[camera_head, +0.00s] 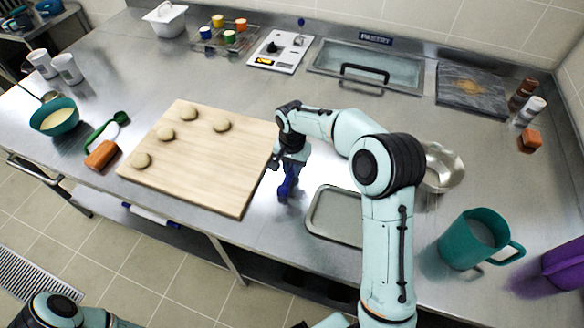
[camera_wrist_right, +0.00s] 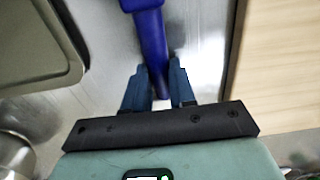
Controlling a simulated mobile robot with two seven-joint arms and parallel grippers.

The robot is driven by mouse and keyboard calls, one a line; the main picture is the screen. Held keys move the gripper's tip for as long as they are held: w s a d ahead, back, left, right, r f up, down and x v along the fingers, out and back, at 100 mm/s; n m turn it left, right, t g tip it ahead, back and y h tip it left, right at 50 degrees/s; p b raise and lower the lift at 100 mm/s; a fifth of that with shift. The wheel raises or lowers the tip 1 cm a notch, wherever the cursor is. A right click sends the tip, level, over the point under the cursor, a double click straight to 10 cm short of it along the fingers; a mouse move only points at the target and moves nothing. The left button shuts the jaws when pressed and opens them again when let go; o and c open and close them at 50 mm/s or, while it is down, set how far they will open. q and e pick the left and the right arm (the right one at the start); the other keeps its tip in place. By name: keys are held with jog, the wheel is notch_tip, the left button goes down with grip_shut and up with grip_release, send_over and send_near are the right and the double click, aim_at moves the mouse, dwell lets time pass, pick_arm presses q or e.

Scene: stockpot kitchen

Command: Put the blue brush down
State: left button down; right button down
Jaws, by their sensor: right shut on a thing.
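The blue brush (camera_head: 288,184) is below my right gripper (camera_head: 290,163) in the head view, over the counter strip between the wooden board and the metal tray. In the right wrist view the brush's blue handle (camera_wrist_right: 152,45) runs down between the two fingers of my right gripper (camera_wrist_right: 158,88), which is shut on it. The brush points down toward the steel counter; I cannot tell whether its lower end touches. Part of my left arm shows at the bottom left of the head view; its gripper is out of view.
The wooden board (camera_head: 206,179) with several dough pieces lies left of the brush. A shallow metal tray (camera_head: 318,228) is to the right, then a steel bowl (camera_head: 448,172) and a teal jug (camera_head: 470,242). Bare steel counter (camera_head: 262,228) shows around the brush.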

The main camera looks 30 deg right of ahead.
aim_at(292, 169)
jog(key=shift+f, duration=0.15)
jog(key=c, duration=0.9)
grip_release()
jog(key=shift+c, duration=0.2)
pick_arm(q)
jog(key=shift+s+f, duration=0.1)
pick_arm(e)
jog(key=shift+r, duration=0.2)
pick_arm(q)
jog(key=shift+w+r+p, duration=0.65)
jog(key=shift+w+r, duration=0.2)
jog(key=shift+r, duration=0.1)
pick_arm(e)
notch_tip(292, 169, up, 12)
pick_arm(q)
jog(key=shift+s, duration=0.1)
pick_arm(e)
jog(key=shift+f, duration=0.15)
